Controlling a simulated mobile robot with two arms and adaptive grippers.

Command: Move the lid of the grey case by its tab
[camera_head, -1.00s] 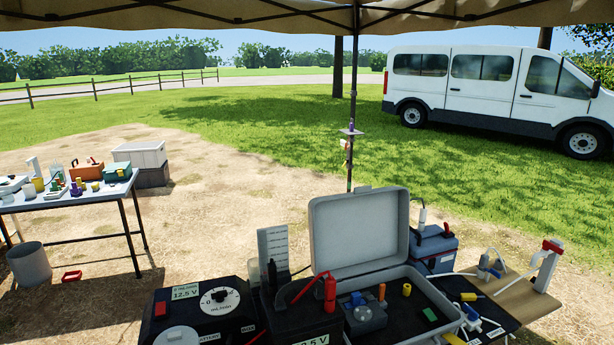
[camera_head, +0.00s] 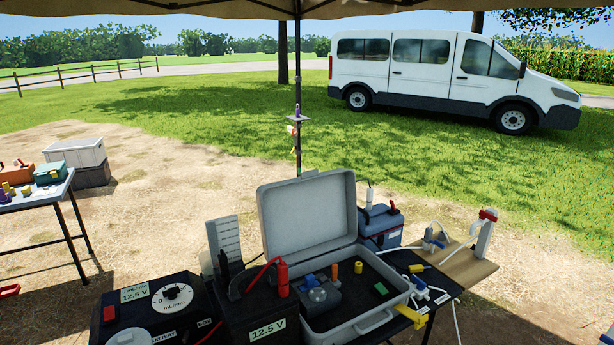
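The grey case (camera_head: 362,325) stands on the dark table at the lower middle of the head view. Its lid (camera_head: 308,215) is open and stands upright at the back, leaning slightly backward. Small tabs show on the lid's top edge (camera_head: 309,174), and a grey latch or handle (camera_head: 374,322) shows on the case's front side. Inside the case are a blue-grey device (camera_head: 317,293), an orange cylinder (camera_head: 334,271), a yellow cap (camera_head: 358,267) and a green block (camera_head: 381,288). Neither of my grippers is in view.
A black battery box (camera_head: 258,310) with red and black clamps stands close left of the case, beside a black dial unit (camera_head: 160,305). A blue-grey box (camera_head: 381,226) stands behind right. A wooden board (camera_head: 468,266) with a white stand is at right. A yellow piece (camera_head: 411,316) lies by the case's front right corner.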

